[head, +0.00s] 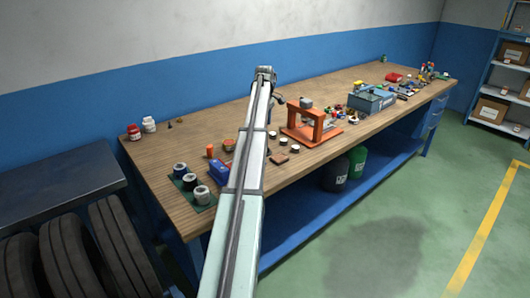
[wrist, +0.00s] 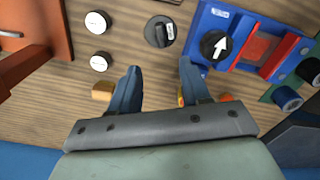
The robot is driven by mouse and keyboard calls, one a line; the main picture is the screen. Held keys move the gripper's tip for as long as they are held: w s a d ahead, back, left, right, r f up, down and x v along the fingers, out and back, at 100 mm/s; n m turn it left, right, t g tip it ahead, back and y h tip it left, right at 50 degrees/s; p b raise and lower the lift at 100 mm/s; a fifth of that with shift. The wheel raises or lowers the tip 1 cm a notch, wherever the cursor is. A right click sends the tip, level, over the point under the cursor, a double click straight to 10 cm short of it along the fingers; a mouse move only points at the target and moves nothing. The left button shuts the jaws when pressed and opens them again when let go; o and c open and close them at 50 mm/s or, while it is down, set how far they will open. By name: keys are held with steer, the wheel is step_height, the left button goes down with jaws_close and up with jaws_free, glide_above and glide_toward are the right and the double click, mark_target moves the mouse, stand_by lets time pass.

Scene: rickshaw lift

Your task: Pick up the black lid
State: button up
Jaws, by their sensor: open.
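In the wrist view, a small round black piece with a raised grip and a grey label (wrist: 160,32) lies on the wooden bench, just beyond my fingertips and roughly in line with the gap between them. It looks like the black lid, though I cannot be sure. My gripper (wrist: 161,70) is open, its two dark blue fingers apart with nothing held between them. A black knob with a white arrow (wrist: 214,46) sits on a blue device (wrist: 240,18) to the right, close to the right finger. In the head view, my arm hides the gripper and the black piece.
Two white-topped discs (wrist: 97,22) (wrist: 100,62) lie left of the fingers. An orange frame (head: 312,125) stands on the workbench (head: 215,128). The bench's back left is mostly clear.

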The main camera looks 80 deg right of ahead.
step_height(320, 180, down, 7)
steer(key=shift+r, duration=0.1)
steer(key=shift+s+a+f, duration=0.15)
steer(key=shift+f, duration=2.45)
jaws_close()
